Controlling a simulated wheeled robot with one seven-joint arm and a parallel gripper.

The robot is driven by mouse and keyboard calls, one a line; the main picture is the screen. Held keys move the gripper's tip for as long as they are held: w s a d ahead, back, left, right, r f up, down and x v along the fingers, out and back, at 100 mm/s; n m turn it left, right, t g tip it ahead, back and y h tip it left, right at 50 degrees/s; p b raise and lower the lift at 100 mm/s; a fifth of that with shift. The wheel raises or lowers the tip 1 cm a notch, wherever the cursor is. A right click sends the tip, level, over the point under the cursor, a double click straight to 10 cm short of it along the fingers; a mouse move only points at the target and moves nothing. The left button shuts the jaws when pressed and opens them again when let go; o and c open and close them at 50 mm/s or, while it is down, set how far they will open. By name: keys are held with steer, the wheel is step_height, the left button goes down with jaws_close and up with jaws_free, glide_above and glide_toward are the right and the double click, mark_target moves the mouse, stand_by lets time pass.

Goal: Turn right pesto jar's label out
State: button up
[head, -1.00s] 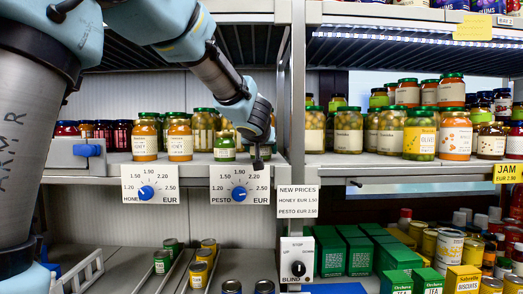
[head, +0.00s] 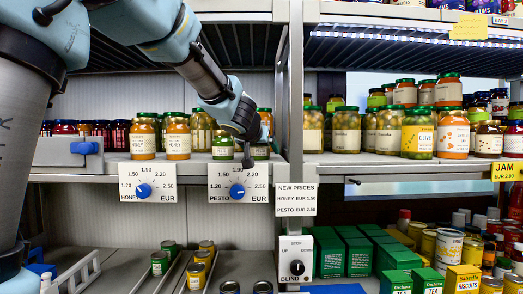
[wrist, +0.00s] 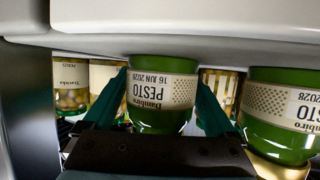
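The right pesto jar (wrist: 160,95) is between my two fingers in the wrist view, which shows it upside down. Its cream label, with the word PESTO and a date, faces the wrist camera almost squarely. My gripper (wrist: 163,85) has a green finger along each side of this jar, and both appear to touch it. In the head view my gripper (head: 247,160) is in front of the right pesto jar (head: 260,151) and hides part of it. The left pesto jar (head: 223,147) stands beside it, label outward; it also shows in the wrist view (wrist: 285,125).
Honey jars (head: 177,137) stand to the left on the same shelf. Other jars are close behind the pesto. A pesto price dial (head: 237,185) hangs on the shelf edge below my gripper. A metal shelf post (head: 293,90) rises close on the right.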

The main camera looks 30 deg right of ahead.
steer(key=shift+o, duration=0.5)
